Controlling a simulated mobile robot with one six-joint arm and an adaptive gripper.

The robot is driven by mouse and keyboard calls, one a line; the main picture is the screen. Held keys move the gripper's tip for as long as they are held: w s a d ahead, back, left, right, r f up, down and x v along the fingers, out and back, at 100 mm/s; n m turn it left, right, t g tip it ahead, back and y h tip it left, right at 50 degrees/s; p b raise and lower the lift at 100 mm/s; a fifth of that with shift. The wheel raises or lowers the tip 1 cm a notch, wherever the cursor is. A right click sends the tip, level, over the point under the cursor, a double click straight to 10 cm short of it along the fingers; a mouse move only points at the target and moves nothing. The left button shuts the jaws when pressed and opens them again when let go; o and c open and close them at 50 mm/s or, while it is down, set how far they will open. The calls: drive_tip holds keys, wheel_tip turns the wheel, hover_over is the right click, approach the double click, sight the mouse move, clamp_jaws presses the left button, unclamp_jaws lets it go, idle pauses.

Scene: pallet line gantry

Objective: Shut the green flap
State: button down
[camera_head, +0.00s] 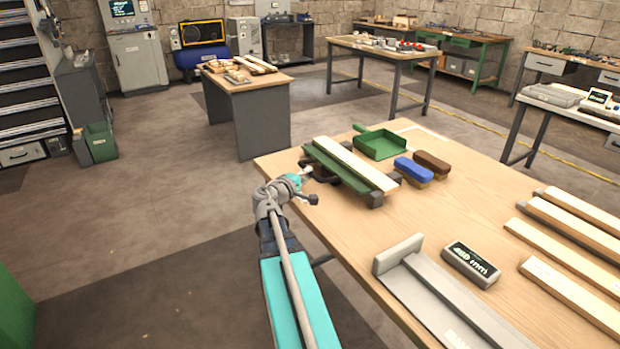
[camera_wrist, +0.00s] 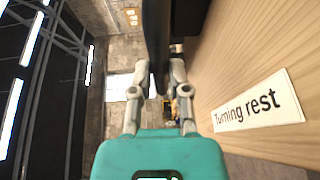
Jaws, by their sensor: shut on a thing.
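A long dark green strip (camera_head: 335,167), which looks like the flap, lies along the left side of a pale wooden bar (camera_head: 355,163) on dark supports near the left edge of the workbench. My gripper (camera_head: 309,185) is beside the fixture's left side, at the bench edge. In the wrist view my gripper (camera_wrist: 158,82) has its two fingers on either side of a dark, upright bar (camera_wrist: 156,35) and is shut on it. I cannot tell whether this bar is part of the green flap. The gripper's contact is too small to make out in the head view.
A "Turning rest" label (camera_wrist: 258,100) sits on wood close right of my gripper. On the workbench (camera_head: 400,225) are a green dustpan (camera_head: 380,146), blue brush (camera_head: 413,169), brown brush (camera_head: 432,162), grey tray (camera_head: 425,300), grey labelled block (camera_head: 471,263) and several wooden slats (camera_head: 560,250).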

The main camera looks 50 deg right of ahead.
drive_tip(key=shift+s+f+b, duration=0.15)
drive_tip(key=shift+f+b, duration=0.8)
drive_tip(key=shift+f, duration=0.25)
drive_tip(key=shift+s+a+f, duration=0.1)
drive_tip(key=shift+f, duration=0.05)
drive_tip(key=shift+b, duration=0.3)
drive_tip(key=c, duration=0.6)
unclamp_jaws()
drive_tip(key=shift+f, duration=0.1)
drive_tip(key=shift+w, duration=0.2)
drive_tip(key=shift+w, duration=0.2)
